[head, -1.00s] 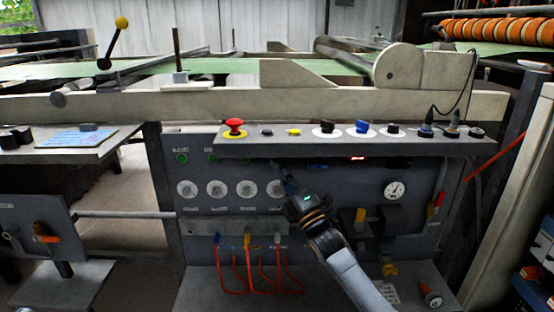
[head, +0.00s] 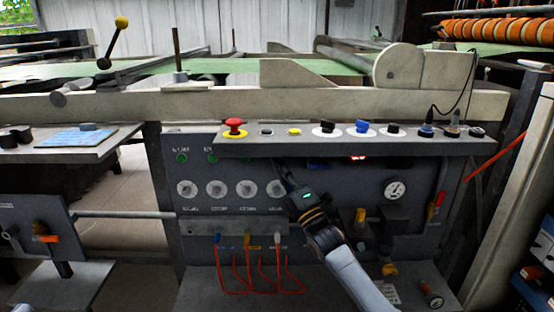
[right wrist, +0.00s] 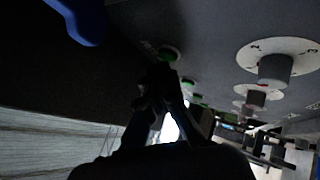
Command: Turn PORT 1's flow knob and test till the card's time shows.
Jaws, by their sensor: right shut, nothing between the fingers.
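Round white-faced flow knobs stand in a row on the grey panel (head: 330,185): far left (head: 187,189), second (head: 217,189), third (head: 247,188) and a fourth (head: 275,188). Their labels are too small to read, so I cannot tell which is PORT 1. Green round buttons sit above; the leftmost one (head: 182,157) is clear. My right gripper (head: 281,166) is shut and empty, its tips just above the rightmost knob. In the right wrist view its tips are close to a green button (right wrist: 168,54); contact is unclear. A knob (right wrist: 273,68) is at right. A blue card (head: 75,138) lies on the left shelf.
A control shelf (head: 400,148) overhangs the panel, with a red mushroom button (head: 234,126) and several switches. A small red display (head: 358,157) is lit beneath it. A gauge (head: 395,190) is at right. Orange hoses (head: 250,265) hang below.

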